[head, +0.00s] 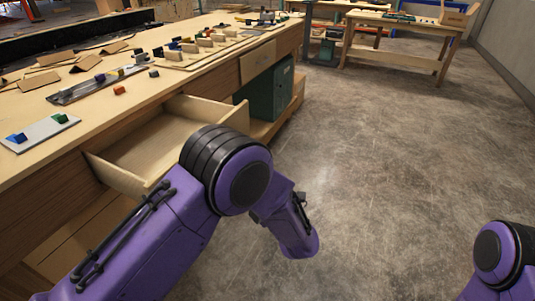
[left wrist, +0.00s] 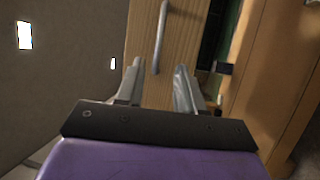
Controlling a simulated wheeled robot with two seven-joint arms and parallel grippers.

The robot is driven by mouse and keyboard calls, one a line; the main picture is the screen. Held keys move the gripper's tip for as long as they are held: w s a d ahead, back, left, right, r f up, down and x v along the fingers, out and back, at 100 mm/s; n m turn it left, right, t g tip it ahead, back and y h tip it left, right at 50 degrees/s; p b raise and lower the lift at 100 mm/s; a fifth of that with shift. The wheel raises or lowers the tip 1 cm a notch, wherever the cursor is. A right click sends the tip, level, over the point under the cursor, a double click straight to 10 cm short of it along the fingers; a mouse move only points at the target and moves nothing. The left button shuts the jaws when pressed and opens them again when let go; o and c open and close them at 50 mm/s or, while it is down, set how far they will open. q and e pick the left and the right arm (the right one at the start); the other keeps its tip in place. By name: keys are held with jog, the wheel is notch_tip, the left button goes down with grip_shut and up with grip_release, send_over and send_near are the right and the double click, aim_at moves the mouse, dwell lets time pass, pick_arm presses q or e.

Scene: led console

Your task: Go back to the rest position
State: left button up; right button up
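My left arm comes in from the left in the head view, purple with a dark elbow joint, and bends down in front of an open wooden drawer (head: 126,179). Its fingers are not clearly visible there. In the left wrist view my left gripper (left wrist: 157,92) has its two metal fingers apart with nothing between them. A wooden front with a metal bar handle (left wrist: 161,35) lies beyond the fingertips, apart from them. Only a purple joint of my right arm shows at the bottom right of the head view; its gripper is out of view.
The drawer sticks out of a long wooden workbench (head: 100,110) with small coloured parts and a grey plate (head: 39,134) on top. A green cabinet (head: 266,94) stands under it. Another table (head: 405,22) is at the back. The concrete floor (head: 400,150) to the right is clear.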

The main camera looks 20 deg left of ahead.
pick_arm(q)
jog(key=s+a+f+m+t+h, duration=0.2)
jog(key=s+f+m+h, duration=0.1)
jog(key=f+m+h, duration=1.15)
jog(key=s+a+f+m+g, duration=0.2)
jog(key=s+f+g, duration=0.1)
jog(key=s, duration=0.6)
jog(key=s+a+f+m+g+p, duration=0.1)
jog(key=s+a+f+m+g, duration=0.1)
jog(key=s, duration=0.7)
jog(key=s+a+f+m+g+p, duration=0.1)
jog(key=s+a+f+m+g, duration=0.2)
jog(key=s, duration=0.6)
notch_tip(320, 180, down, 3)
jog(key=shift+s+r+m+g, duration=0.1)
jog(key=shift+s+m+g, duration=0.15)
jog(key=shift+m+g, duration=0.2)
